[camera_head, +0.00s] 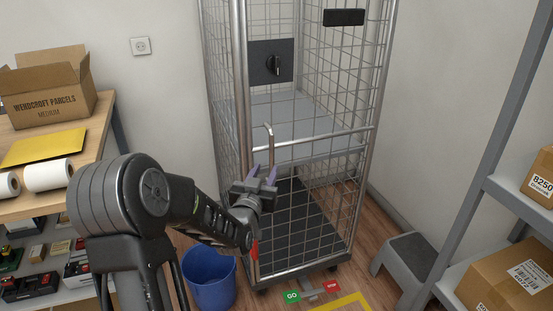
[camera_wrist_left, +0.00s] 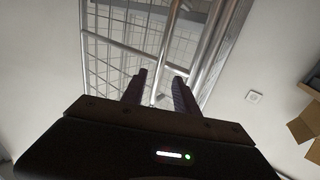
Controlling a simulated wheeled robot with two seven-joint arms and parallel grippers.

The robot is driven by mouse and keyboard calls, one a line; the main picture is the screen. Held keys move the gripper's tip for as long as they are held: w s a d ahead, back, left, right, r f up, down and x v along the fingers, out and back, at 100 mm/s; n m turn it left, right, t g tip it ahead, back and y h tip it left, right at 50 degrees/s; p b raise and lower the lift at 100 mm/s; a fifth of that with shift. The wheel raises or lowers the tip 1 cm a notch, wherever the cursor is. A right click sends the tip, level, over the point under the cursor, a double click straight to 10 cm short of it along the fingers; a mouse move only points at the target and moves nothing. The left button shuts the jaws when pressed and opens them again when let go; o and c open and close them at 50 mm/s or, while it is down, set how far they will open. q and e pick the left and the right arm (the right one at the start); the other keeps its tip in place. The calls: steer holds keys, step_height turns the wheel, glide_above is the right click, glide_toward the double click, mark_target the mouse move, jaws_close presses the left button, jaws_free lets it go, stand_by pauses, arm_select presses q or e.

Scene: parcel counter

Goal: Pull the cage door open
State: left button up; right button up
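The wire roll cage (camera_head: 373,100) stands against the wall, with a grey tubular frame and mesh. Its front door (camera_head: 310,141) looks closed, with a tubular rail across its middle. A bent metal bar handle (camera_head: 269,135) rises at the door's left side. My left gripper (camera_head: 263,174) is just in front of the handle's lower part, its two purple fingers apart. In the left wrist view, a thin bar (camera_wrist_left: 170,35) runs down between the spread fingers (camera_wrist_left: 157,88); I cannot tell whether they touch it. My right gripper is not in view.
A blue bin (camera_head: 209,282) stands at the cage's lower left. A grey step stool (camera_head: 408,262) is at the right, beside a shelf rack (camera_head: 515,200) with boxes. A wooden bench (camera_head: 100,135) with a parcel box (camera_head: 48,92) is at the left.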

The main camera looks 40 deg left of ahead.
mark_target(271, 159)
arm_select(q)
steer(key=x, duration=0.7)
steer(key=shift+w+f, duration=0.1)
steer(key=shift+w, duration=0.25)
steer(key=shift+c, duration=0.4)
jaws_close()
stand_by(0.8)
